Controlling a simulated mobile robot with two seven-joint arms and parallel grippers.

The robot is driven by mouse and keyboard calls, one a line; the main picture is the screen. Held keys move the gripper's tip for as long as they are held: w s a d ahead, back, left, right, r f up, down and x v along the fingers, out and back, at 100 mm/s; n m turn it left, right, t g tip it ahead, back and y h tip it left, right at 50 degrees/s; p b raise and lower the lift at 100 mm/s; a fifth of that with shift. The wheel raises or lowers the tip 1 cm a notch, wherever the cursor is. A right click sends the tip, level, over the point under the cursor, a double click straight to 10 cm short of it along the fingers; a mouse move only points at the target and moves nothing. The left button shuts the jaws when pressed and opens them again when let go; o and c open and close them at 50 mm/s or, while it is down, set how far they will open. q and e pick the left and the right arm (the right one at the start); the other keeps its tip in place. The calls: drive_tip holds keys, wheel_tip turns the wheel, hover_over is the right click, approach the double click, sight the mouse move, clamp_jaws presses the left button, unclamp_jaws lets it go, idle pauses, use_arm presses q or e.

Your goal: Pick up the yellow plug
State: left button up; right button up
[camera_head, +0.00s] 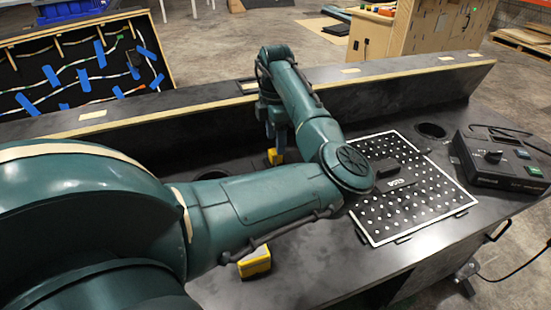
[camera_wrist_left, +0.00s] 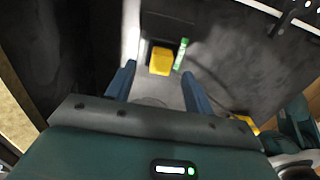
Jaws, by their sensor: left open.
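Two yellow pieces are in view; I cannot tell for sure which is the plug. One yellow piece (camera_head: 275,156) lies just beyond my left gripper (camera_head: 277,141), partly hidden by its blue fingers. It also shows in the left wrist view (camera_wrist_left: 160,61), ahead of and between the two fingertips, with a green stick (camera_wrist_left: 181,54) close on its right. The other yellow piece (camera_head: 254,264) lies nearer on the table, below my forearm. My left gripper is open and empty in the wrist view (camera_wrist_left: 155,78). My right gripper is not in view.
A black board with white dots (camera_head: 440,200) lies right of my left arm on the dark table (camera_head: 330,285). A dark console box (camera_head: 495,165) with a knob stands at the right. A raised ledge (camera_head: 365,90) runs along the back. Round holes are in the table.

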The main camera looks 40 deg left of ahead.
sight(275, 158)
use_arm(q)
drive_tip(key=f, duration=0.4)
drive_tip(key=shift+w+d+f, duration=0.1)
drive_tip(key=shift+d+f, duration=0.1)
drive_tip(key=shift+f, duration=0.1)
drive_tip(key=c, duration=1.1)
